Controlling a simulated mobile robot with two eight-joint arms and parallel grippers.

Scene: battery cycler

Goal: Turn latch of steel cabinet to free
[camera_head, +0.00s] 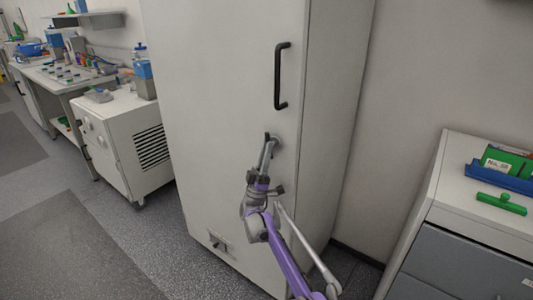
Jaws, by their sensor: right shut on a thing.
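The steel cabinet (225,90) is a tall, light grey unit with its door shut, standing in the middle of the view. A black bar handle (278,76) is mounted upright near the door's right edge. The latch (275,141) sits on the door below that handle and is mostly covered by my gripper. My right gripper (268,143), on the purple and grey arm, is at the latch and shut on it. Which way the latch is turned cannot be told. My left gripper is not in view.
A white wheeled unit (118,140) with a vent stands left of the cabinet, with a cluttered bench (60,75) behind it. A drawer unit (470,215) with a blue tray (500,178) and a green object (500,204) is at right. The left floor is clear.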

